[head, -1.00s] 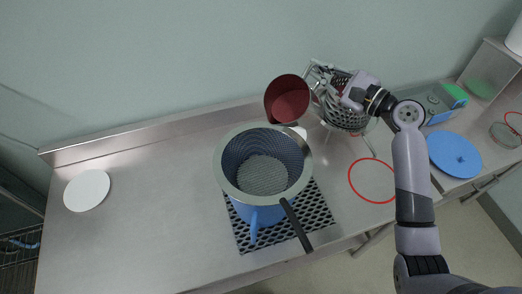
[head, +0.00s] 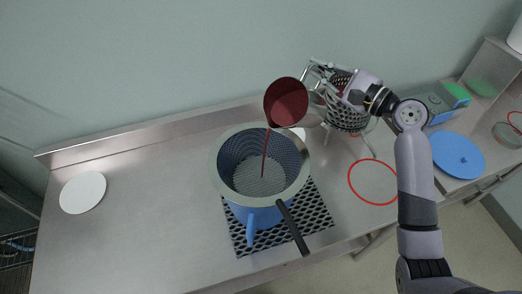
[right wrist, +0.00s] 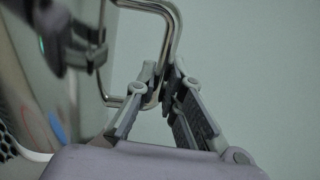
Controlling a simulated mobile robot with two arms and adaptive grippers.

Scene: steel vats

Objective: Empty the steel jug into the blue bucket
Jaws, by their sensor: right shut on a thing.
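The steel jug (head: 287,103) is tilted over the blue bucket in the head view, and dark red liquid shows in its mouth. A thin red stream (head: 266,152) runs from its lip down into the sieve (head: 216,172) that sits in the top of the blue bucket (head: 254,219). My right gripper (head: 329,91) is at the jug's right side. In the right wrist view its fingers (right wrist: 158,88) are shut on the jug's bent steel handle (right wrist: 172,32). The bucket's inside is hidden by the sieve mesh. My left gripper is not in view.
The bucket stands on a black perforated mat (head: 314,208). The sieve's dark handle (head: 293,229) sticks out toward the front. A metal colander (head: 347,117) stands behind my right gripper. A red ring (head: 352,190), a blue lid (head: 458,155) and a white disc (head: 83,192) lie around.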

